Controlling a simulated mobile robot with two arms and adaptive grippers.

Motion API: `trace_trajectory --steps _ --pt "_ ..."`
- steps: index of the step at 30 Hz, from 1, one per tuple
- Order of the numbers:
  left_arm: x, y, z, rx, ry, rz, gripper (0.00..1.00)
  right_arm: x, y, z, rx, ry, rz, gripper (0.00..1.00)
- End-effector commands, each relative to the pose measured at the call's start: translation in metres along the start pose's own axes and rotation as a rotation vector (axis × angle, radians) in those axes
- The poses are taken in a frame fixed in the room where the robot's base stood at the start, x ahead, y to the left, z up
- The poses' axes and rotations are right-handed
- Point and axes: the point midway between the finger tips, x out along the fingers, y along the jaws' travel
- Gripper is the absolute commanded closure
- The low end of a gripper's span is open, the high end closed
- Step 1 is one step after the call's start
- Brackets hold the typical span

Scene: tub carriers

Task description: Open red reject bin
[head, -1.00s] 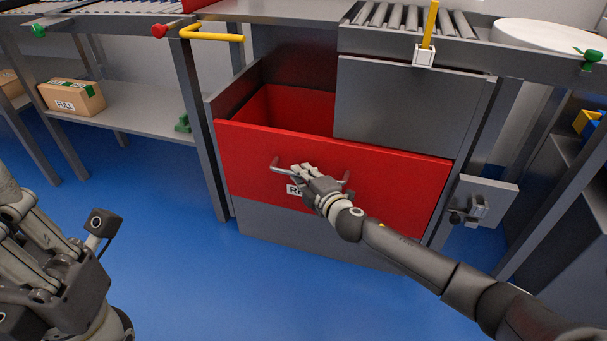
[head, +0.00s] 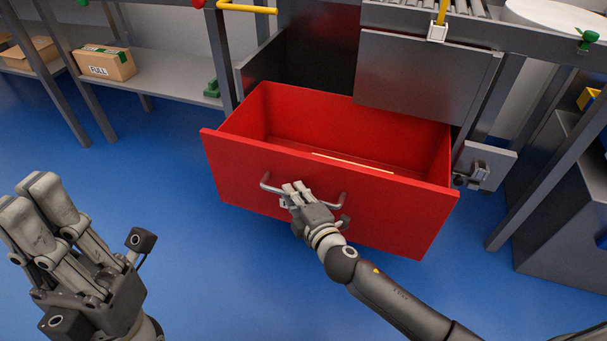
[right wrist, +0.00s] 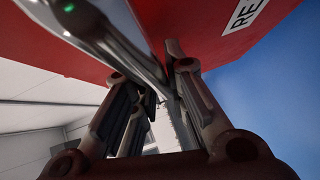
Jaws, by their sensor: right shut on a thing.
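The red reject bin (head: 380,215) is a drawer pulled well out of its grey cabinet in the head view. Its inside shows, with a thin pale strip on the floor of it. A metal bar handle (head: 268,183) sits on its front. My right gripper (head: 294,190) is shut on the handle. In the right wrist view the handle (right wrist: 125,45) runs between the fingers, beside the red front (right wrist: 205,25) with part of a white label. My left gripper (head: 40,200) is at the lower left, away from the bin; its fingers do not clearly show open or shut.
A grey door panel (head: 425,85) hangs above the bin's right back. A grey bracket (head: 485,165) stands close to its right side. A shelf (head: 165,80) with a box marked FULL (head: 105,63) is at the left. Blue floor (head: 200,270) is clear in front.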

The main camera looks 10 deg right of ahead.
Motion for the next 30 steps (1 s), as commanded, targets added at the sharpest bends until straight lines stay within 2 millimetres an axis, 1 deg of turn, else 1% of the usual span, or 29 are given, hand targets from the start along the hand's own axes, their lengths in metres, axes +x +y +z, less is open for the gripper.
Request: trace_trajectory --steps 1,3,9,15,24,25,26,27,30 --pt "0.000 0.000 0.000 -0.001 -0.005 -0.001 1.00 -0.007 -0.003 -0.006 0.004 -0.002 -0.004 1.00" --pt "-0.001 0.000 0.000 -0.001 -0.007 -0.002 1.00 -0.014 -0.005 -0.013 0.003 -0.002 -0.004 1.00" --pt "-0.001 0.000 -0.001 -0.002 -0.010 -0.003 1.00 -0.027 -0.009 -0.026 0.001 -0.002 -0.002 1.00" --pt "-0.001 0.000 -0.001 -0.002 -0.010 -0.003 1.00 -0.031 -0.010 -0.030 0.000 -0.002 -0.002 1.00" --pt "-0.002 0.000 -0.001 -0.002 -0.011 -0.004 1.00 -0.031 -0.010 -0.030 -0.001 -0.002 -0.002 1.00" --pt "-0.002 0.000 -0.001 -0.002 -0.011 -0.004 1.00 -0.031 -0.010 -0.030 -0.001 -0.002 -0.002 0.84" --pt "-0.002 0.000 -0.001 -0.002 -0.012 -0.004 1.00 -0.031 -0.010 -0.030 -0.001 -0.002 -0.002 0.80" --pt "-0.002 0.000 -0.001 -0.002 -0.012 -0.004 1.00 -0.031 -0.010 -0.030 -0.001 -0.002 -0.002 0.77" --pt "-0.002 0.000 -0.001 -0.003 -0.014 -0.005 1.00 -0.031 -0.010 -0.030 -0.001 -0.001 -0.001 0.77"
